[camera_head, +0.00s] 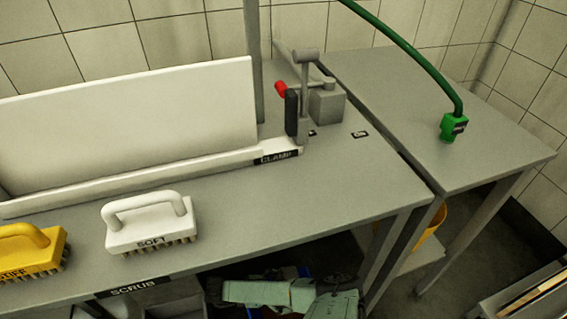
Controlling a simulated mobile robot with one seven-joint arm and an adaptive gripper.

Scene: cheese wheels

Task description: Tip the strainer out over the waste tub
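No strainer can be made out in this view. A yellow-orange tub (430,224) shows in part under the tables at the right, behind the table legs. It carries no label that I can read, so I cannot tell whether it is the waste tub. Pale green links of my arm show at the bottom edge, below the front of the long table. A dark shape at their left end may be my gripper, but no fingers can be made out. I cannot tell whether it holds anything.
The long grey table (300,200) carries a white brush marked SOFT (150,222), a yellow brush (30,252), a white upright board (135,120) and a clamp (303,100). A green hose end (454,126) hangs over the right table (400,95), otherwise bare.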

